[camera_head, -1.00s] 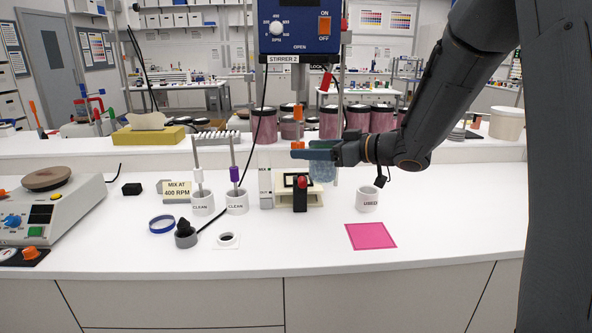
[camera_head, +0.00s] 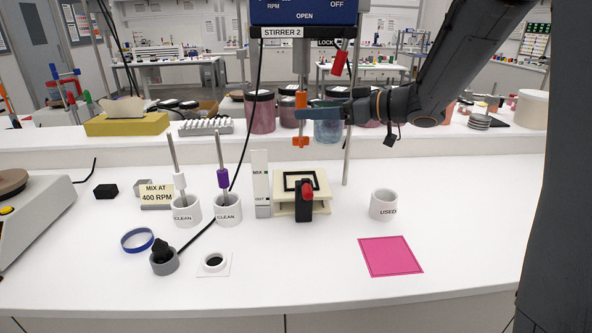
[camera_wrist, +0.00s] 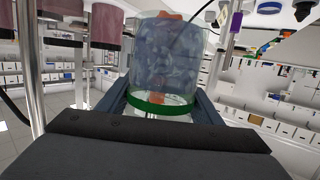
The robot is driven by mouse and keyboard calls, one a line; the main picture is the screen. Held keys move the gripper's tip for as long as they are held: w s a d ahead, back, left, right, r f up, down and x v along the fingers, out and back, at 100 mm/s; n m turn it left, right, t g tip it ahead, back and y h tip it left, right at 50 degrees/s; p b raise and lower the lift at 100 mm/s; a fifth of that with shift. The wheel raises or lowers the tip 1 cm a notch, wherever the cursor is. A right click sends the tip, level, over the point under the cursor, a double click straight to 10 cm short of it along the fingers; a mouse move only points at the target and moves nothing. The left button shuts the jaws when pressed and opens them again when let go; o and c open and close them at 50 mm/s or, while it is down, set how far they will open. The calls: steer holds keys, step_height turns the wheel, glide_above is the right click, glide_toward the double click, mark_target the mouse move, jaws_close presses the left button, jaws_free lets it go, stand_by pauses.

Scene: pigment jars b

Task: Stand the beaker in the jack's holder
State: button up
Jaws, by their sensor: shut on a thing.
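My gripper (camera_head: 318,112) is shut on the beaker (camera_head: 328,130), a clear vessel with bluish contents, held in the air above the bench. The jack (camera_head: 302,205) is a low cream platform with a red knob, standing on the bench below and left of the beaker. The holder (camera_head: 300,172) is a black square frame on its top and looks empty. An orange stirrer chuck (camera_head: 301,100) hangs just left of the beaker.
Stirrer 2 (camera_head: 298,12) stands above, with a rod behind the jack. A white marked gauge (camera_head: 261,182) is left of the jack. Two CLEAN cups (camera_head: 228,210) hold shafts. A USED cup (camera_head: 383,206) and a pink mat (camera_head: 390,256) lie right, with clear bench between.

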step_height(320, 180, down, 13)
steer(key=shift+f+p, duration=0.2)
steer(key=shift+p, duration=0.65)
steer(key=a, duration=0.1)
steer(key=w+a, duration=0.1)
steer(key=shift+w+a+r+p, duration=0.25)
steer(key=shift+a+r+p, duration=0.05)
steer(key=shift+a+p, duration=0.1)
steer(key=shift+w+a, duration=0.45)
steer(key=shift+a, duration=0.1)
steer(key=p+x, duration=0.2)
steer(key=x, duration=0.1)
steer(key=shift+w+a+f, duration=0.15)
steer(key=shift+a+f, duration=0.05)
steer(key=shift+a, duration=0.05)
steer(key=shift+f, duration=0.15)
steer(key=shift+f, duration=0.2)
steer(key=o, duration=1.5)
steer(key=shift+c, duration=0.2)
